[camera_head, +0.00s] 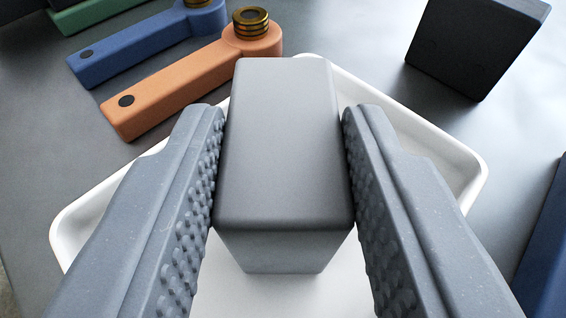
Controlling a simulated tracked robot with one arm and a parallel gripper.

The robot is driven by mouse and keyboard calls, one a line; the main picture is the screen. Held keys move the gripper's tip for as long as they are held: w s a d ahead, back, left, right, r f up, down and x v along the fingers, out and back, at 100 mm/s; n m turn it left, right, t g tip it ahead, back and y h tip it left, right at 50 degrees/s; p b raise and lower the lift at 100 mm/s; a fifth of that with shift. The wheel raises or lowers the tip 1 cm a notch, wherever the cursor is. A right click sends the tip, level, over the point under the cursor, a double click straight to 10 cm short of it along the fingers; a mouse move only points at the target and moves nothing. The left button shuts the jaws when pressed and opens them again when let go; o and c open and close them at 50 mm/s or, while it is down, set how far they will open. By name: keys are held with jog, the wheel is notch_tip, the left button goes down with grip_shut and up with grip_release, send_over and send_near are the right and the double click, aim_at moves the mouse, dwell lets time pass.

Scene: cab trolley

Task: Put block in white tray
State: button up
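The grey block (285,165) is upright in the middle of the view, between the two studded fingers of my gripper (284,115). Both fingers press against its sides, so my gripper is shut on it. The white tray (462,172) lies directly under the block and fingers. The block is within the tray's outline. I cannot tell whether its base touches the tray floor or hangs just above it. The fingers hide parts of the tray's left and right sides.
An orange handled piece (180,88) with a brass ring lies just beyond the tray's upper left. Blue (140,45) and green (100,14) ones lie behind it. A black block (475,45) stands at upper right. A dark blue object (545,255) is at the right edge.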

jog(key=o, duration=0.4)
jog(key=shift+r, duration=0.1)
jog(key=p+v, duration=0.4)
jog(key=v, duration=0.8)
jog(key=w+a+r+h, duration=0.2)
jog(key=w+a+r, duration=0.1)
jog(key=r, duration=0.6)
jog(key=w+a+r+t+h, duration=0.1)
jog(key=w+a+r+h, duration=0.15)
jog(key=r, duration=0.55)
jog(key=w+a+r+h, duration=0.1)
jog(key=w+a+r, duration=0.2)
jog(key=r, duration=0.6)
jog(key=s+a+r+y, duration=0.2)
jog(key=s+a+r, duration=0.1)
jog(key=a, duration=0.7)
jog(key=s+a+r+y, duration=0.2)
jog(key=a+r, duration=0.4)
jog(key=a, duration=0.4)
jog(key=s+a+r+y, duration=0.2)
jog(key=s+a+r, duration=0.2)
jog(key=a, duration=0.6)
jog(key=shift+s+r+n+y, duration=0.2)
jog(key=shift+s+n+y, duration=0.2)
jog(key=shift+s, duration=0.2)
